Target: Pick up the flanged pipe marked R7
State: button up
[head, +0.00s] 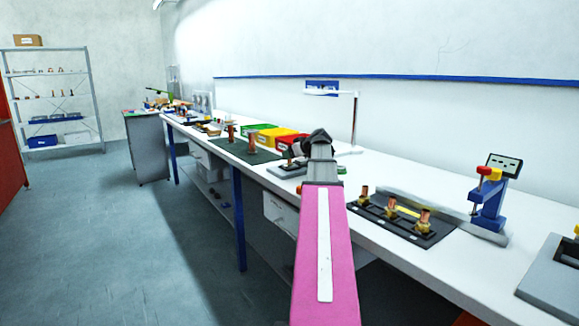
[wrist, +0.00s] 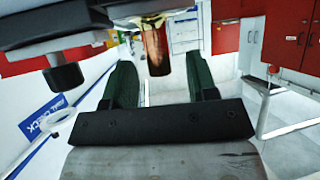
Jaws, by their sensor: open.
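My gripper (wrist: 158,68) is open, its two dark green fingers apart in the wrist view. A copper pipe (wrist: 154,48) with a wider collar shows between and beyond the fingers, apart from both. In the head view my gripper's dark end (head: 312,145) is over the bench at the end of my pink arm, and its fingertips are hidden. Copper pipes stand on a dark green mat: one at the back (head: 231,132) and one nearer (head: 252,145). A small copper piece (head: 290,156) shows beside my gripper. No R7 mark is readable.
Several brass-flanged pipes stand in a black tray (head: 405,225) on the white bench. Green, yellow and red bins (head: 290,139) are behind my gripper. A grey fixture (head: 286,170), a lamp stand (head: 354,120) and a blue press (head: 488,202) are close by. The floor at left is clear.

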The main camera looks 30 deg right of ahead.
jog(key=shift+w+a+f, duration=0.2)
jog(key=shift+w+f, duration=0.1)
jog(key=shift+w, duration=0.3)
grip_shut()
jog(key=shift+r, duration=0.2)
